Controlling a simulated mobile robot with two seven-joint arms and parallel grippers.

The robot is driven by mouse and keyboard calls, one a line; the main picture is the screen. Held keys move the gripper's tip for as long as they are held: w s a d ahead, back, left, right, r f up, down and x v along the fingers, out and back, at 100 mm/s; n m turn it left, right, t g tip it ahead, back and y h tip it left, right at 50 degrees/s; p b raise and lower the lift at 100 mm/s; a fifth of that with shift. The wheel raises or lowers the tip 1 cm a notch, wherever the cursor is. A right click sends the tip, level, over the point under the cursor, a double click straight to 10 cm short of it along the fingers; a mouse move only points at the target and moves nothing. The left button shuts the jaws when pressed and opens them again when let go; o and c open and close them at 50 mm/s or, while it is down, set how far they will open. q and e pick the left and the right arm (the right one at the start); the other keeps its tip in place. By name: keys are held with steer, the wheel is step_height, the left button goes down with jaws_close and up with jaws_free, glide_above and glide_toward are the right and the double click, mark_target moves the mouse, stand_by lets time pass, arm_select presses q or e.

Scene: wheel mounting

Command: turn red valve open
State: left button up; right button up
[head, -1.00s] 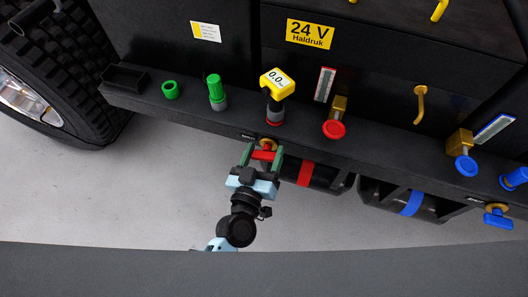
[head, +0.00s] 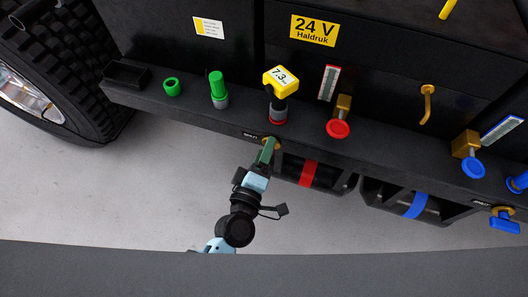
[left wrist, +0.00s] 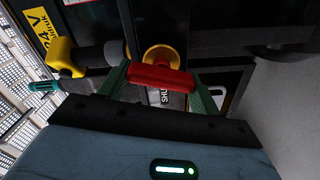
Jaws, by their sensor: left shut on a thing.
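The red valve is a red T-shaped handle (left wrist: 160,78) on a brass body (left wrist: 163,57), under the front edge of the black ledge. In the left wrist view the handle spans between the two green fingers of my left gripper (left wrist: 161,88), which is shut on it. In the head view my left gripper (head: 268,150) is seen nearly edge-on at the valve and hides the red handle. Only some brass (head: 276,141) shows there. The yellow digital gauge (head: 281,77) above reads about 7.3. My right gripper is in neither view.
A red-banded tank (head: 310,174) hangs just right of my gripper, and a blue-banded tank (head: 415,205) farther right. A blue valve (head: 503,222) is at the far right. Red (head: 338,129) and blue (head: 473,168) knobs stand above the ledge. Grey floor lies open at left.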

arm_select(q)
steer(key=shift+f+n, duration=0.1)
steer(key=shift+n, duration=1)
steer(key=shift+n+b, duration=0.35)
steer(key=shift+n, duration=0.25)
steer(key=o, duration=1)
steer(key=shift+s, duration=0.1)
steer(key=shift+v, duration=3.85)
